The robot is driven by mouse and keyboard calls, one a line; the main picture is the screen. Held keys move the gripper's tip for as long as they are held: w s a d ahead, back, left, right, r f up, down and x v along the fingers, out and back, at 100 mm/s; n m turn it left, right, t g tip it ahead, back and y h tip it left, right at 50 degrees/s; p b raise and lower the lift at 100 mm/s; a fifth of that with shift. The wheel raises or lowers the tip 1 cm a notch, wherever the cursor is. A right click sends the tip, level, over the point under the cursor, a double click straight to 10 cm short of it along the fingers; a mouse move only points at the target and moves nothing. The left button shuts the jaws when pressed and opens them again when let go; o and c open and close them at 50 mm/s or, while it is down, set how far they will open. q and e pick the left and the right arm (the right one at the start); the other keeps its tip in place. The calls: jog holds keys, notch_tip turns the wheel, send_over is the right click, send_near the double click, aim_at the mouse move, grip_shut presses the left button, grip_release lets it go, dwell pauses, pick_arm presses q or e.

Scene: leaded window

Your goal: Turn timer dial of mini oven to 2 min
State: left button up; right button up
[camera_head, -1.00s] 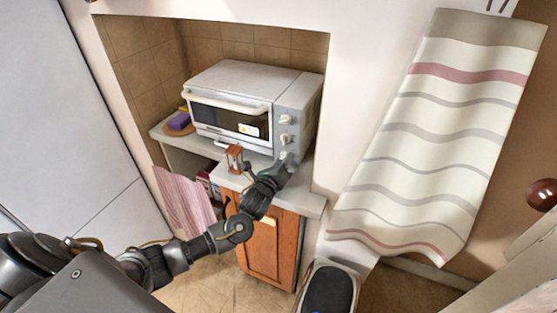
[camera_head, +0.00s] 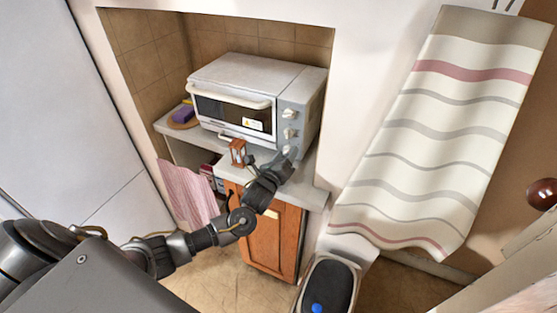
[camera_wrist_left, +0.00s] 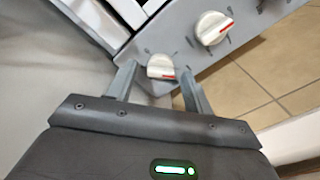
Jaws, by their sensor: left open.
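The white mini oven (camera_head: 235,73) stands on the counter in the alcove, its grey control panel on the right side of its front. Several white knobs run down the panel; the upper knob (camera_head: 290,114) and middle knob (camera_head: 289,133) show clear. My left gripper (camera_head: 287,157) is at the lowest knob and hides most of it. In the left wrist view, the open fingers (camera_wrist_left: 160,82) stand on either side of the lowest knob (camera_wrist_left: 160,67), which has a red mark at its right end. Contact cannot be told. Another knob (camera_wrist_left: 213,28) sits up and to the right. My right gripper is out of view.
A small wooden hourglass (camera_head: 238,152) stands on the counter (camera_head: 314,196) close to my left wrist. A purple sponge (camera_head: 183,115) lies on a round dish at the left. A striped towel (camera_head: 440,130) hangs at the right, and a bin (camera_head: 328,285) stands below.

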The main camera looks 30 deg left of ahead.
pick_arm(q)
jog(key=s, duration=0.3)
jog(key=s+b, duration=0.1)
jog(key=s, duration=0.5)
jog(key=shift+d+f, duration=0.1)
jog(key=shift+d, duration=0.15)
jog(key=shift+s+b, duration=0.3)
jog(key=shift+s, duration=0.5)
